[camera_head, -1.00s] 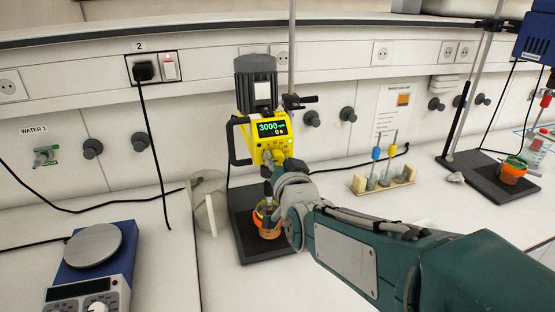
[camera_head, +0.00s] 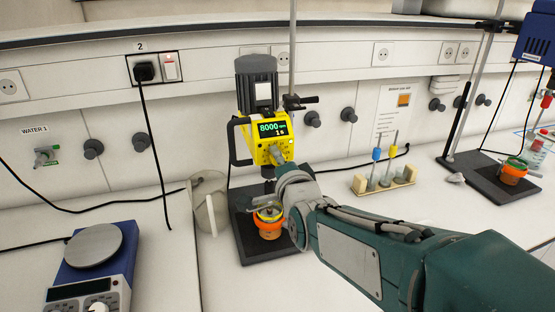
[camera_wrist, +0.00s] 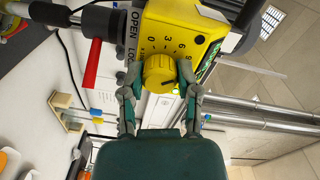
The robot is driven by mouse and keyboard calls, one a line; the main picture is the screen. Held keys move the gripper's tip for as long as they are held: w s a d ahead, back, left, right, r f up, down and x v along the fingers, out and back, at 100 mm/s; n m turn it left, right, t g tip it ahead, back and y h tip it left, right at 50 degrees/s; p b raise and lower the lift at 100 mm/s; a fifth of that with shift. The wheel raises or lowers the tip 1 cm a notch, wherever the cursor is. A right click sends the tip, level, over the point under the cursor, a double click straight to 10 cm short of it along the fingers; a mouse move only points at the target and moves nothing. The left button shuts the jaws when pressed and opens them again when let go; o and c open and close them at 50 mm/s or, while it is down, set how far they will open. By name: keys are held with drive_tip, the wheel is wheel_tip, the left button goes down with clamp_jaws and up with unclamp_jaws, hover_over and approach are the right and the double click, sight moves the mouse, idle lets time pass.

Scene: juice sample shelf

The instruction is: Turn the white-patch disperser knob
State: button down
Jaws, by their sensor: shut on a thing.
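The yellow disperser (camera_head: 262,128) stands at the middle of the bench, with a white patch (camera_head: 262,91) on its grey motor. Its display (camera_head: 272,128) reads 8000 and 1 s. In the wrist view the yellow knob (camera_wrist: 160,73) sits on the front panel beside a number scale. My gripper (camera_wrist: 160,85) is shut on the knob, one finger on each side of it. An orange-banded jar (camera_head: 269,222) stands below the disperser on the black base.
A blue hotplate (camera_head: 92,262) stands at the left front. A clear round shield (camera_head: 210,205) is left of the disperser. A rack (camera_head: 384,182) with pipettes and a second stand (camera_head: 505,180) are to the right. Several cables run along the wall.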

drive_tip(key=shift+f+m, duration=0.1)
drive_tip(key=shift+m, duration=0.5)
drive_tip(key=shift+c, duration=1.7)
unclamp_jaws()
drive_tip(key=shift+s, duration=0.1)
drive_tip(key=v, duration=1.1)
drive_tip(key=shift+s+d, duration=0.15)
drive_tip(key=shift+s, duration=0.2)
